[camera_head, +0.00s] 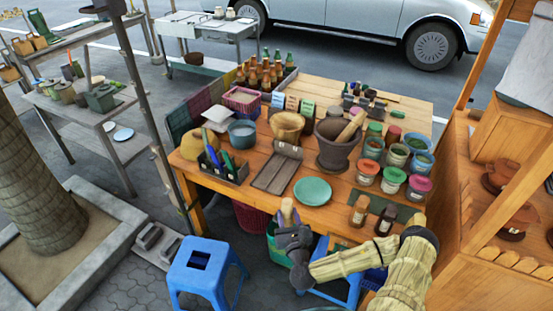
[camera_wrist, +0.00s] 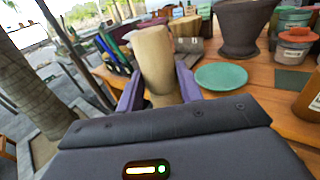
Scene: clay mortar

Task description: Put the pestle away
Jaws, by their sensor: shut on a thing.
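My gripper (camera_head: 287,214) is shut on a pale, blunt-ended wooden pestle (camera_wrist: 155,58), which stands up between the purple fingers in the wrist view. In the head view only a small pale part of it (camera_head: 287,206) shows. My gripper is in front of the table's front edge, clear of the tabletop. A dark clay mortar (camera_head: 333,158) stands on the table (camera_head: 240,188) with another light wooden stick, like a pestle (camera_head: 352,127), leaning in it. A paler wooden mortar (camera_head: 287,127) stands to its left.
A green plate (camera_head: 313,191), a grey slatted board (camera_head: 272,175) and a dark caddy (camera_head: 225,172) lie near the front. Lidded jars (camera_head: 393,180) and small bottles (camera_head: 385,220) crowd the right. A blue stool (camera_head: 205,262) and a green basket (camera_head: 278,244) stand below.

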